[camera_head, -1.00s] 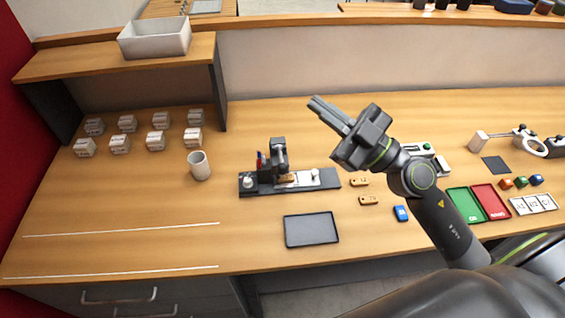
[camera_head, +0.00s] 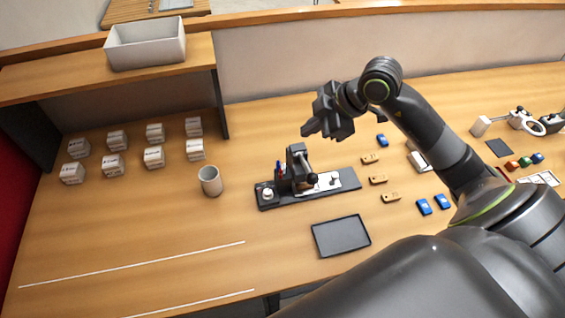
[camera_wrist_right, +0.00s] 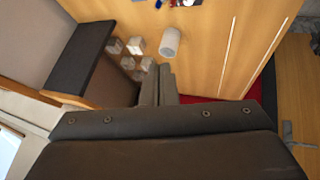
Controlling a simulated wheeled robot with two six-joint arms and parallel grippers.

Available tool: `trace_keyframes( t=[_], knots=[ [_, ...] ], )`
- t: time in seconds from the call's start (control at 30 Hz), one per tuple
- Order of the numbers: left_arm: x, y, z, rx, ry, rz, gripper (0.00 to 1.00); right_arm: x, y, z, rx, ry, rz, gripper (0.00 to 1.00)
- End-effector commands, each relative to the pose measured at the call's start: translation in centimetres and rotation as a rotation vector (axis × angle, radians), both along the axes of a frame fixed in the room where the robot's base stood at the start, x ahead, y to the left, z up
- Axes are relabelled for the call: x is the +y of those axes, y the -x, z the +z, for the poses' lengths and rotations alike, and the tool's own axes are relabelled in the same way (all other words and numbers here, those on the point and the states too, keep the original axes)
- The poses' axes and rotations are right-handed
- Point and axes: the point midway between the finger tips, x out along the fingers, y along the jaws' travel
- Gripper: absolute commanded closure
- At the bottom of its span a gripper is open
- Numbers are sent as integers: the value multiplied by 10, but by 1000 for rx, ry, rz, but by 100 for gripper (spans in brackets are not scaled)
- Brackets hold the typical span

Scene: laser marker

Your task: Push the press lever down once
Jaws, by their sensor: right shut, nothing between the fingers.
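The press (camera_head: 297,165) stands on a dark base plate (camera_head: 350,180) in the middle of the table in the head view. It has a dark upright column, and a dark arm with a round knob (camera_head: 313,179) reaches to the right and down from its top. I cannot tell for sure which part is the lever. My right gripper (camera_head: 306,131) is shut and empty. It appears above and behind the press, apart from it, pointing left. Its closed fingers also show in the right wrist view (camera_wrist_right: 158,85). My left gripper is not in view.
A white cup (camera_head: 210,181) stands left of the press, with several white boxes (camera_head: 113,166) beyond. A dark tray (camera_head: 341,236) lies in front. Wooden tags (camera_head: 378,180) and blue pieces (camera_head: 424,207) lie to the right. A shelf (camera_head: 150,75) stands at back left.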

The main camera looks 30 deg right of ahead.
Motion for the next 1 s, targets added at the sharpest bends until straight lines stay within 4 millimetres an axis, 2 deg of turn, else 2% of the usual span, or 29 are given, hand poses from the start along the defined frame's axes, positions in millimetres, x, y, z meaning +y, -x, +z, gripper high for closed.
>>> trace_keyframes(
  t=[0.1,0.17,0.4,0.5,0.57,0.8,1.0],
  knots=[
    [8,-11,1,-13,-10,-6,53,-2,0,-1,5,6,-7,100],
    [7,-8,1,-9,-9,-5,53,-2,0,-1,5,5,-6,100],
    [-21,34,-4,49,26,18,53,-1,0,-1,4,4,-4,100],
    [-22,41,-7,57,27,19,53,-1,1,-5,4,3,-3,100],
    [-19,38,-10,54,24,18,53,-1,2,-9,4,3,-3,100],
    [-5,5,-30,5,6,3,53,1,8,-35,3,2,-2,100],
    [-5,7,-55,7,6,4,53,2,15,-64,3,2,-2,100]
  ],
)
